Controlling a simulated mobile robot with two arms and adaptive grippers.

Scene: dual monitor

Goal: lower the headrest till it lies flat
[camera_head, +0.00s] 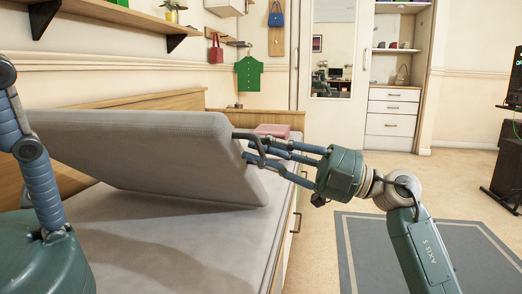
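The headrest (150,150) is a thick grey padded panel in the head view. It is tilted, with its left side raised above the grey bed surface (165,240) and its lower right corner low, close to that surface. My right gripper (242,146) reaches in from the right, and its fingers are spread apart at the headrest's right edge. I cannot tell whether the fingertips touch the panel. My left arm shows at the left edge, but its gripper is out of view. The underside of the headrest is mostly hidden.
A wooden board (150,99) runs behind the headrest along the wall. A pink-red box (272,130) sits beyond it. A wooden shelf (130,14) hangs above. Open floor and a grey rug (365,245) lie to the right; drawers (392,110) stand farther back.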

